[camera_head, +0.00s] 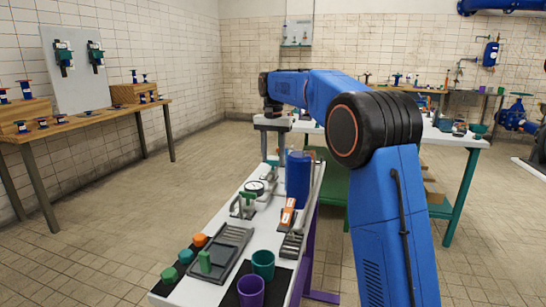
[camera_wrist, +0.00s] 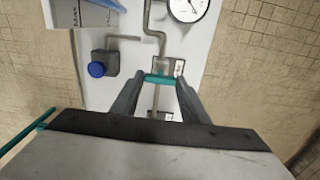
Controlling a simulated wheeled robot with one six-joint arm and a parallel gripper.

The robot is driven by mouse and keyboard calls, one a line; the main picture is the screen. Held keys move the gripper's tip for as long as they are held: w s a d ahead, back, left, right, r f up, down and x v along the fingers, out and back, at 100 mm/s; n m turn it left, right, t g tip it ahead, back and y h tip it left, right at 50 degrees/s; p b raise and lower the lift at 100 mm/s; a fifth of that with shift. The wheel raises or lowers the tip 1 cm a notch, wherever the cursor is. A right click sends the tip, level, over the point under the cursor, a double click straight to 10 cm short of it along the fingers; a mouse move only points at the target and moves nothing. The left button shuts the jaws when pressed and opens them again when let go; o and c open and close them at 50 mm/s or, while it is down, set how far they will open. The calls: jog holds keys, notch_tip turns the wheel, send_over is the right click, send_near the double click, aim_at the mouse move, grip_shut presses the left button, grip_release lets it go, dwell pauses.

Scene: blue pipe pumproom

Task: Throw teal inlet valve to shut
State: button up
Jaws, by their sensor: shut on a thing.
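The teal inlet valve handle (camera_wrist: 160,79) is a short teal bar across a pipe on a white surface in the wrist view. My gripper (camera_wrist: 160,82) is shut on it, with one dark finger at each end of the bar. In the head view my gripper (camera_head: 272,158) points down at the far end of the narrow white bench, where a bit of teal shows between its fingers. The valve body under the bar is partly visible; the lower part is hidden by my gripper.
In the wrist view a round gauge (camera_wrist: 187,6) sits above the handle and a blue knob (camera_wrist: 96,69) to its left. In the head view a blue cylinder (camera_head: 298,178) and two cups (camera_head: 263,263) stand on the bench. Tiled floor (camera_head: 130,225) is clear at left.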

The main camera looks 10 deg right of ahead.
dwell(0.5)
jog(key=o, duration=1.1)
jog(key=shift+c, duration=0.2)
notch_tip(320, 180, up, 17)
jog(key=shift+r, duration=0.2)
